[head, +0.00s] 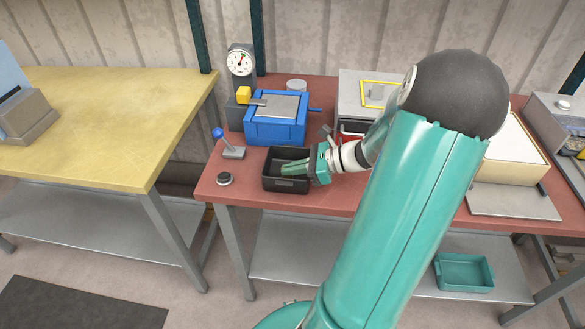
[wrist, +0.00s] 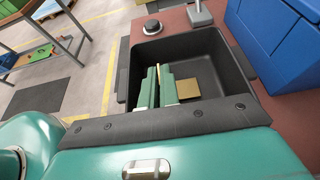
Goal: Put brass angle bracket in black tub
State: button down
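The black tub (head: 287,184) stands at the front left of the red bench top. It fills the middle of the wrist view (wrist: 205,50). My gripper (head: 292,168) reaches into the tub from the right, its green fingers inside the walls. In the wrist view the two fingers (wrist: 158,80) lie close together, and the gap between them is too narrow to judge. A brass-coloured flat piece, the brass angle bracket (wrist: 190,88), shows inside the tub just right of the fingers. Its other part may be hidden by the finger. I cannot make it out in the head view.
A blue box-shaped device (head: 275,128) stands right behind the tub. A blue-knobbed lever (head: 230,145) and a round black knob (head: 225,179) are to its left. A dial gauge stand (head: 240,75) is at the back. A teal tray (head: 464,271) is on the lower shelf.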

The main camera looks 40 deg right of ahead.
jog(key=c, duration=2.1)
grip_release()
jog(key=shift+f, duration=0.15)
jog(key=o, duration=0.5)
jog(key=shift+c, duration=0.2)
